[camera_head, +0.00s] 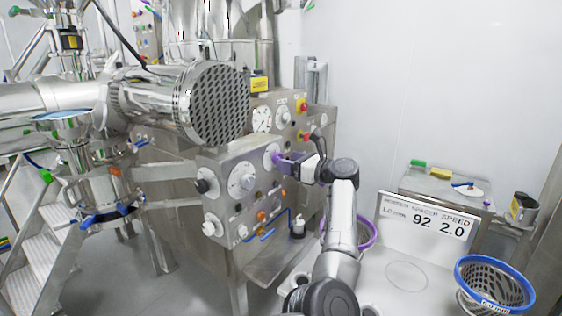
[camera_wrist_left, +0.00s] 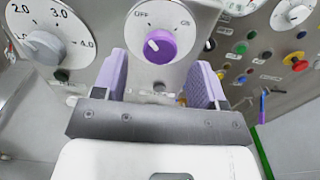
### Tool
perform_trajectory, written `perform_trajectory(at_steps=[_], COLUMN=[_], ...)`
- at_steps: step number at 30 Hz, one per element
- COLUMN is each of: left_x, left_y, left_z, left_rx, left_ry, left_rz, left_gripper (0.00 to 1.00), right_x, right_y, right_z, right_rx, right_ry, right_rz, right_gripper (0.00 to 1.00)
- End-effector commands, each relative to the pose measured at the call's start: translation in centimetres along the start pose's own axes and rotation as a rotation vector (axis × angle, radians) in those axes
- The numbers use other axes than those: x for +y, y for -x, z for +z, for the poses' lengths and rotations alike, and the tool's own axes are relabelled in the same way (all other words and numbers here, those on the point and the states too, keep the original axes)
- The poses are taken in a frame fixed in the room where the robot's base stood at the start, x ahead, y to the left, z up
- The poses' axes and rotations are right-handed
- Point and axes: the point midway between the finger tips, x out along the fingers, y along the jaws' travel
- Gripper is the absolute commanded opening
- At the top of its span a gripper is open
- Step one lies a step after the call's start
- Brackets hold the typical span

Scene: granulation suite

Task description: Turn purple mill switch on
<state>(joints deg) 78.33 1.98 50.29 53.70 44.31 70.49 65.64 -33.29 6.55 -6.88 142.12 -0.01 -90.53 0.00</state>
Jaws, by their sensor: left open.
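The purple mill switch (camera_wrist_left: 160,46) is a round knob on a white dial, with OFF at its upper left and ON at its right. Its white mark sits on the knob's left side, on the OFF side. In the head view its white dial (camera_head: 270,152) is on the steel panel, partly hidden by my gripper. My left gripper (camera_wrist_left: 158,78) has two purple fingers. They are spread apart, one low on each side of the knob, with nothing between them. I cannot tell whether either touches the dial. My right gripper is not in view.
A dial marked 2.0 to 4.0 (camera_wrist_left: 45,45) is left of the switch. Coloured buttons and a red knob (camera_wrist_left: 296,61) are on the right. A large perforated cylinder end (camera_head: 217,102) hangs above the panel. A sign (camera_head: 424,220) and a blue-rimmed basket (camera_head: 497,269) are at right.

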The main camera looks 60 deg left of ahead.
Motion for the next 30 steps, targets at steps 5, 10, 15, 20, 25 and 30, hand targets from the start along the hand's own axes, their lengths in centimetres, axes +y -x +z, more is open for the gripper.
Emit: perform_trajectory(at_steps=[5, 10, 15, 20, 25, 30], left_x=[0.0, 0.0, 0.0, 0.0, 0.0, 0.0], left_y=[-2.2, -3.2, -3.5, -3.5, -3.5, -3.5], left_z=[0.0, 0.0, 0.0, 0.0, 0.0, 0.0], left_rx=[-0.001, -0.001, -0.001, -0.001, -0.001, -0.001], left_ry=[0.0, 0.0, -0.001, -0.001, -0.001, 0.0], left_rz=[0.001, 0.0, -0.001, -0.001, -0.001, -0.001], left_gripper=[0.66, 0.66, 0.66, 0.66, 0.55, 0.39], right_x=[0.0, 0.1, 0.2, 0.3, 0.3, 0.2], right_y=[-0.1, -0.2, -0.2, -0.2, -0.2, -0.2], right_z=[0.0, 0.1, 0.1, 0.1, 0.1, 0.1], right_rx=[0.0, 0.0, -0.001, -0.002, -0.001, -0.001], right_ry=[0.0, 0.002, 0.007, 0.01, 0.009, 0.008], right_rz=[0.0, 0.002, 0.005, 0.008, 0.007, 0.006], right_gripper=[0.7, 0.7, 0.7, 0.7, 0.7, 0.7])
